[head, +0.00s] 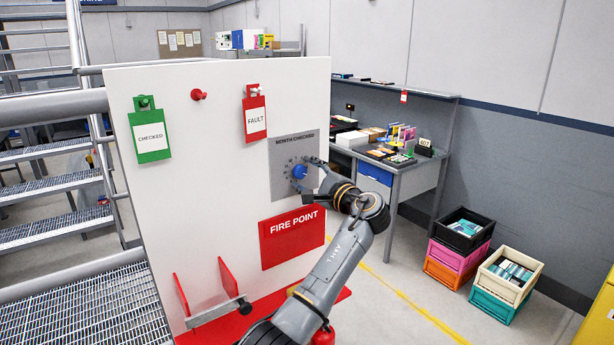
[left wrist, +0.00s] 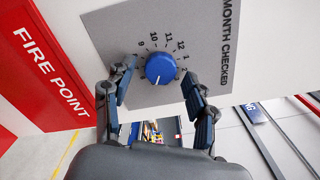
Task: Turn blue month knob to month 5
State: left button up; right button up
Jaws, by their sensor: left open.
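The blue month knob (head: 299,171) sits on a grey dial plate (head: 283,183) marked "MONTH CHECKED" on the white board. In the left wrist view, the knob (left wrist: 160,68) has numbers around it; 9, 10, 11, 12, 1 and 2 can be read. A small light mark shows on the knob's lower edge, but which number it points to I cannot tell. My left gripper (head: 309,179) is open in front of the dial. In the left wrist view its fingers (left wrist: 158,72) stand on either side of the knob, with gaps. My right gripper is not in view.
The white board (head: 200,240) also carries a green CHECKED tag (head: 151,134), a red FAULT tag (head: 254,116), an empty red peg (head: 198,94) and a red FIRE POINT sign (head: 292,236). A desk (head: 376,176) and stacked crates (head: 456,250) stand to the right.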

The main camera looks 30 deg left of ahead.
pick_arm(q)
jog(key=v, duration=1.2)
